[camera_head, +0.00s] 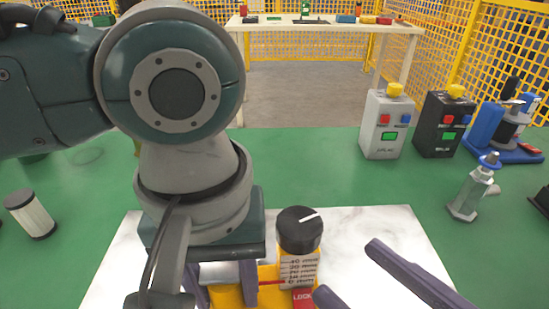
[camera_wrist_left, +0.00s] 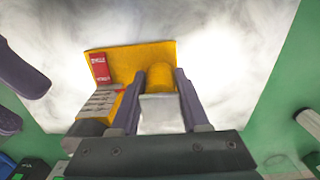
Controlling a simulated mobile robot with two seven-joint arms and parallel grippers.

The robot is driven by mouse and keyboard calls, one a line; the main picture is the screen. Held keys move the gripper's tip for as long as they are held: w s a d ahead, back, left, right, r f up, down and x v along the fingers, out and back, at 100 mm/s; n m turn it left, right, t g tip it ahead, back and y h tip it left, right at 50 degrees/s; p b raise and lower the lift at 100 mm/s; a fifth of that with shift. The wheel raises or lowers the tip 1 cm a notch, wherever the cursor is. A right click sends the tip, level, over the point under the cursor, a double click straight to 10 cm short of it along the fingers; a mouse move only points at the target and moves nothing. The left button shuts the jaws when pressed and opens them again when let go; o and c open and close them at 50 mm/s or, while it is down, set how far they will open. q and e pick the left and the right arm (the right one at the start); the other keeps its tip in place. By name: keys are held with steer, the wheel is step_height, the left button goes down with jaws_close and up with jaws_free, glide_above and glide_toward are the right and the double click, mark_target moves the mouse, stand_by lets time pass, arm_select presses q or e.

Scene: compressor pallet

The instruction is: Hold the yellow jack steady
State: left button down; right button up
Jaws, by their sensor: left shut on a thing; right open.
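The yellow jack (camera_head: 267,274) stands on a white marble-look board (camera_head: 377,225) at the bottom centre of the head view. It has a black knob (camera_head: 299,231) with a white line, a white printed scale and a red LOCK tab (camera_head: 303,298). In the left wrist view its yellow body (camera_wrist_left: 118,62) shows from above. My left gripper (camera_wrist_left: 161,76) is shut on the jack's rounded yellow part, one finger on each side. My left arm hides part of the jack in the head view. My right gripper (camera_head: 345,268) is open and empty, just right of the jack, apart from it.
A white control box (camera_head: 386,127), a black one (camera_head: 443,125) and a blue device (camera_head: 508,130) stand at the right on the green table (camera_head: 300,175). A silver part with a blue top (camera_head: 471,190) is nearer.

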mark_target(284, 210)
steer(key=x, duration=1.1)
steer(key=shift+w+a, duration=0.15)
steer(key=shift+w, duration=0.05)
steer(key=shift+c, duration=0.2)
jaws_close()
